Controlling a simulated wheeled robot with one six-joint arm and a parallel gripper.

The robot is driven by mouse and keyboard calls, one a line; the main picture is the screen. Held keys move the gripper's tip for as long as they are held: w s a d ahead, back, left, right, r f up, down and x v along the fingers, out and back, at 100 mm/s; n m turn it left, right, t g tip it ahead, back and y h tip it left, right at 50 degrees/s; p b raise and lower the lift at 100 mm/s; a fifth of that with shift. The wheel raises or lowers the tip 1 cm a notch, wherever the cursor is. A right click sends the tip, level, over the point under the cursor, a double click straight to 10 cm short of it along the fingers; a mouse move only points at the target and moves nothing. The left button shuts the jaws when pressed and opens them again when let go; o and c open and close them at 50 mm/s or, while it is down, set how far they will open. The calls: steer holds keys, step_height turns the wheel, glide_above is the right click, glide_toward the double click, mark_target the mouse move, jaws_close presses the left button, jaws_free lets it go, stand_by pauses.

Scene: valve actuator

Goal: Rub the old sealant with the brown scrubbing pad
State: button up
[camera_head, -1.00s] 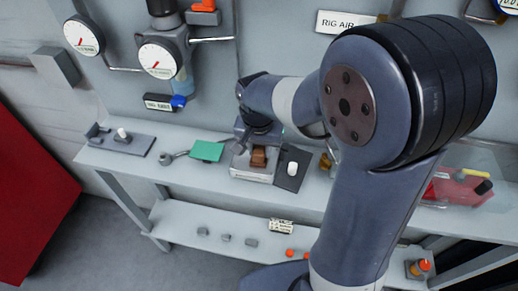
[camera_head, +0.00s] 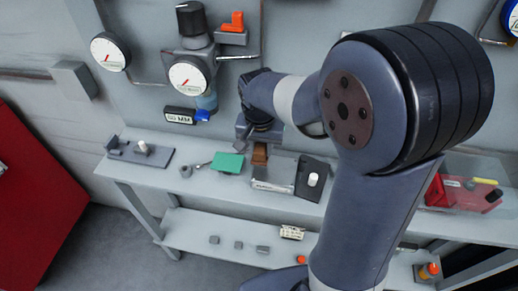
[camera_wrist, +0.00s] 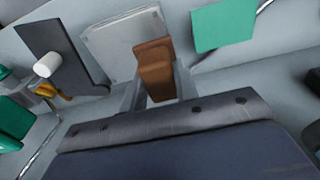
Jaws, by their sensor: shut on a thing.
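The brown scrubbing pad (camera_head: 260,154) is in my gripper (camera_head: 258,141), which is shut on it. In the wrist view, the pad (camera_wrist: 153,68) stands out between the two fingers of my gripper (camera_wrist: 157,88). A pale grey plate-topped block (camera_head: 273,174) sits on the bench; the pad is at its back left corner. In the wrist view the pad overlaps a corner of the plate (camera_wrist: 112,45). I cannot tell whether it touches. No old sealant can be made out on the plate's visible face.
A green sheet (camera_head: 228,163) lies left of the plate. A dark board with a white cylinder (camera_head: 313,179) is close on the right. A red tray (camera_head: 462,192) is farther right. Gauges and pipes (camera_head: 188,77) are on the wall behind the bench (camera_head: 200,187).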

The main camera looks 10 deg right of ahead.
steer(key=shift+r+p, duration=1.25)
steer(key=shift+r, duration=0.7)
steer(key=shift+f, duration=0.1)
